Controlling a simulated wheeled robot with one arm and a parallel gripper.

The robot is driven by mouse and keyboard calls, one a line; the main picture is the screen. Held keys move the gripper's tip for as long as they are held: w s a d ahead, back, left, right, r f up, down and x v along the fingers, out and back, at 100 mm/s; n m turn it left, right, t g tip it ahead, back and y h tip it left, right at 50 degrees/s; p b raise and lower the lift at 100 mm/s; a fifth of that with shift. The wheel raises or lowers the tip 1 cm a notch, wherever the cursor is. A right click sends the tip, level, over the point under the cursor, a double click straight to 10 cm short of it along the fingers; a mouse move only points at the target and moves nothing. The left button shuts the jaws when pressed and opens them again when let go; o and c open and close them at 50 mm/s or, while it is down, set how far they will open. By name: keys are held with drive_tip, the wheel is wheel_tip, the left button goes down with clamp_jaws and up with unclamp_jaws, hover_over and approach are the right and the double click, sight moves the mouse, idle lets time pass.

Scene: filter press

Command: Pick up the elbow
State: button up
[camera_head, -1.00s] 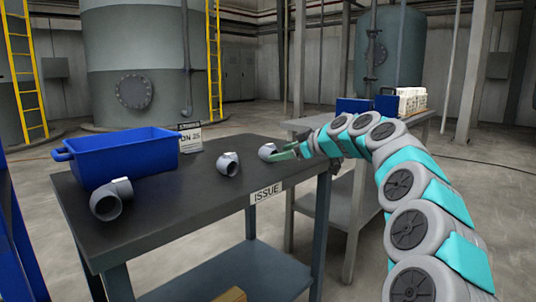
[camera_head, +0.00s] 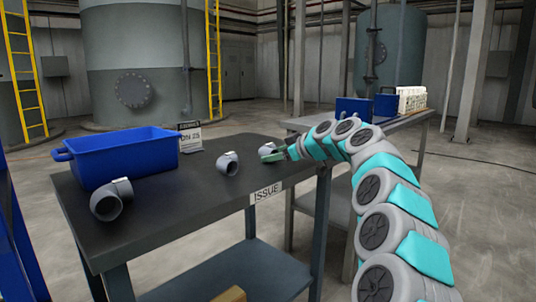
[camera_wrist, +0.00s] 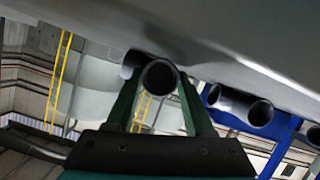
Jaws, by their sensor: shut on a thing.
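Three grey pipe elbows are on the dark table. The one at the far right end (camera_head: 266,148) is between the green fingers of my gripper (camera_head: 273,155). In the wrist view this elbow (camera_wrist: 158,76) shows its round open end between the two fingers, and my gripper (camera_wrist: 160,88) is shut on it. It is at or very near the table top; I cannot tell whether it touches. A second elbow (camera_head: 228,163) lies left of my gripper, and a third, larger-looking elbow (camera_head: 111,199) lies at the near left. Fingers hide part of the held elbow.
A blue bin (camera_head: 120,157) stands on the issue table (camera_head: 190,205) at the left back, with a small sign (camera_head: 190,137) beside it. Another table (camera_head: 405,122) behind carries blue bins (camera_head: 386,105) and a white crate (camera_head: 412,100). The table middle is mostly clear.

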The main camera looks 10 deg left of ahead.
clamp_jaws()
drive_tip(key=shift+r, duration=0.15)
